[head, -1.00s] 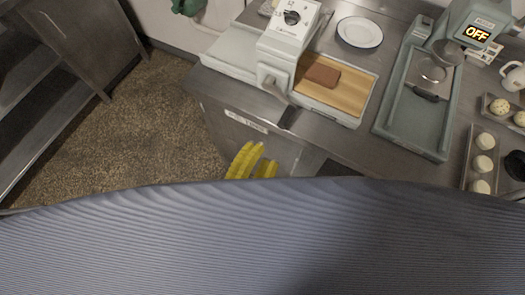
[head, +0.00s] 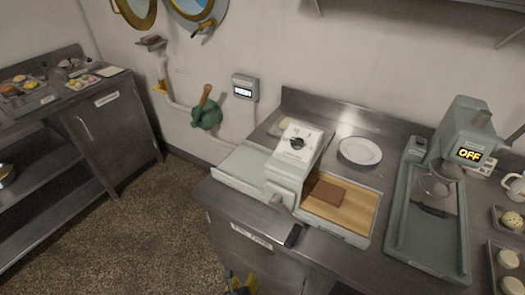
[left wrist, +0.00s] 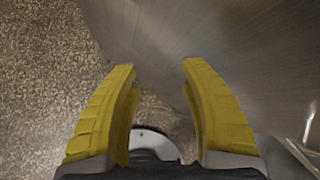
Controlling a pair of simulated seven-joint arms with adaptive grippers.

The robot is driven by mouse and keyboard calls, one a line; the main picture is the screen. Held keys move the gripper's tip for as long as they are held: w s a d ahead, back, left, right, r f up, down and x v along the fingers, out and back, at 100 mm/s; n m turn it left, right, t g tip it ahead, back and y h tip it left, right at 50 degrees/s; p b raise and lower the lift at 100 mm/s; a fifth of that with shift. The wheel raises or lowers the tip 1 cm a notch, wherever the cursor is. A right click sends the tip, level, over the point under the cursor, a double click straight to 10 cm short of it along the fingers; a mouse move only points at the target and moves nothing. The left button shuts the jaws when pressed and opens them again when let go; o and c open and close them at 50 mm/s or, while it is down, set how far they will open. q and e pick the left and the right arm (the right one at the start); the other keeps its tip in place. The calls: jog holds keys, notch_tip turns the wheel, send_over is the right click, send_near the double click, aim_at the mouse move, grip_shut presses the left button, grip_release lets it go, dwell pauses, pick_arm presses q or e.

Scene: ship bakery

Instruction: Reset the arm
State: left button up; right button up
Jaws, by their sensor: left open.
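My left gripper (head: 240,286) shows at the bottom edge of the head view, low in front of the steel counter's front face. Only part of its yellow fingers is in that view. In the left wrist view, its two yellow fingers (left wrist: 159,68) are spread apart with nothing between them. Beyond them are the speckled floor and a brushed steel panel. My right gripper is in neither view.
The steel counter (head: 225,200) carries a dough sheeter (head: 295,150) with a brown block (head: 328,192) on its board, a white plate (head: 360,151) and a grey machine reading OFF (head: 465,125). A steel shelf unit (head: 115,118) stands left. The floor (head: 140,220) between is clear.

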pick_arm(q)
jog(key=s+a+f+n+g+y, duration=0.1)
jog(key=s+a+f+n+g, duration=0.1)
jog(key=s+a+f+n, duration=0.7)
jog(key=s+a+f+n+g+y, duration=0.1)
jog(key=s+a+f+n+g, duration=0.25)
jog(key=s+f+n, duration=0.45)
jog(key=s+a+f+n, duration=0.2)
jog(key=s+f+n, duration=0.1)
jog(key=s, duration=0.3)
jog(key=s+a+f+n+g, duration=0.1)
jog(key=s+a+f+n, duration=0.1)
jog(key=s+n, duration=0.3)
jog(key=s+a+f+n+g, duration=0.1)
jog(key=s+a+f+n, duration=0.1)
jog(key=s, duration=0.7)
notch_tip(320, 180, down, 3)
jog(key=shift+a+r+n, duration=0.1)
jog(key=shift+a+n, duration=0.1)
jog(key=shift+n, duration=0.7)
